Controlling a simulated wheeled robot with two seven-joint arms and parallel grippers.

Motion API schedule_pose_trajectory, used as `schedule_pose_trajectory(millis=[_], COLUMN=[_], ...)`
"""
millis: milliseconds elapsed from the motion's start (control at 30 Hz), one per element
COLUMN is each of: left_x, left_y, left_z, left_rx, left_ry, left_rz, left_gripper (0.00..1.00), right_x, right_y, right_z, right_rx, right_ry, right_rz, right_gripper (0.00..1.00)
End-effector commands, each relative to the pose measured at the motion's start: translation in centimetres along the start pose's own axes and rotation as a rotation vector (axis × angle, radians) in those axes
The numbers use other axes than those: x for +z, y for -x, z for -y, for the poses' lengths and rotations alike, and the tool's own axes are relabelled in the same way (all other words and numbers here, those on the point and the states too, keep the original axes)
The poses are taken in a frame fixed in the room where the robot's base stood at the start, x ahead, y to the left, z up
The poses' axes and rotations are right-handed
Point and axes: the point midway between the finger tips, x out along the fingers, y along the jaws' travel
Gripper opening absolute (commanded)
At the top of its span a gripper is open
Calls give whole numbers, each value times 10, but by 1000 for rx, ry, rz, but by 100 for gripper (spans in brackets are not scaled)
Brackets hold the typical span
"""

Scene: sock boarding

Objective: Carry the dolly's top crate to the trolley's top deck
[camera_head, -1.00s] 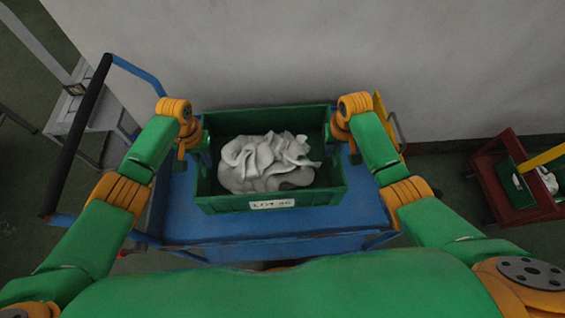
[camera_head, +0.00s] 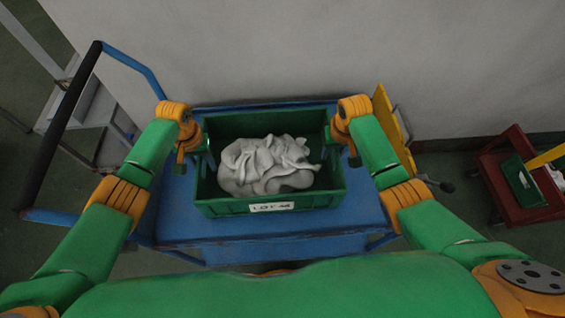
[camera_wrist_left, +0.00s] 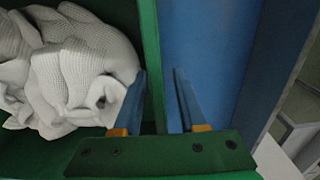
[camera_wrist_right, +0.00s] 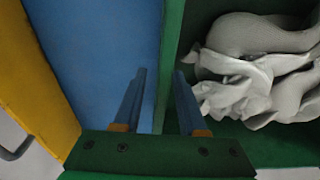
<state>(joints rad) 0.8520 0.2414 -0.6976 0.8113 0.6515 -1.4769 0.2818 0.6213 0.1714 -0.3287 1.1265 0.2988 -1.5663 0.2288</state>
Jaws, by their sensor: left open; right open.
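A green crate (camera_head: 225,207) with grey-white socks (camera_head: 268,165) in it and a white lot label (camera_head: 271,207) on its front sits level on the blue deck (camera_head: 240,250) of the trolley. My left gripper (camera_head: 207,160) is at the crate's left end. In the left wrist view its open fingers (camera_wrist_left: 160,75) stand on either side of the crate wall. My right gripper (camera_head: 333,152) is at the right end. In the right wrist view its open fingers (camera_wrist_right: 160,75) likewise straddle the wall. The crate's underside is hidden.
The trolley's push handle (camera_head: 62,130) rises at the left. A yellow panel (camera_head: 393,128) stands just past the deck's right side. A red dolly (camera_head: 527,216) with a green crate (camera_head: 522,182) is at far right. A grey wall stands behind; a light stand is at left.

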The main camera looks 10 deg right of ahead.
Motion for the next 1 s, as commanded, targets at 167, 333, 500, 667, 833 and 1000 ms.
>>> schedule_pose_trajectory(millis=[167, 333, 500, 667, 833, 1000], left_x=[-1, -1, -1, 0, 0, 0], left_y=[14, 62, 103, 119, 121, 120], left_z=[0, 0, 0, 0, 0, 0], left_rx=[2, 0, 1, 0, 0, 0], left_ry=[-1, -1, 0, -1, 0, 0], left_rz=[-4, -7, -5, -1, 0, 0], left_gripper=[41, 41, 41, 41, 41, 41], right_x=[0, 0, 0, 0, -2, -2], right_y=[0, 0, 0, 2, 38, 93], right_z=[0, 0, 0, 0, 0, 0], right_rx=[-1, -1, -1, -1, -1, -1], right_ry=[0, 0, 0, 0, 1, 1], right_rz=[0, 0, 0, 0, -8, -8], right_gripper=[41, 41, 41, 41, 41, 41])
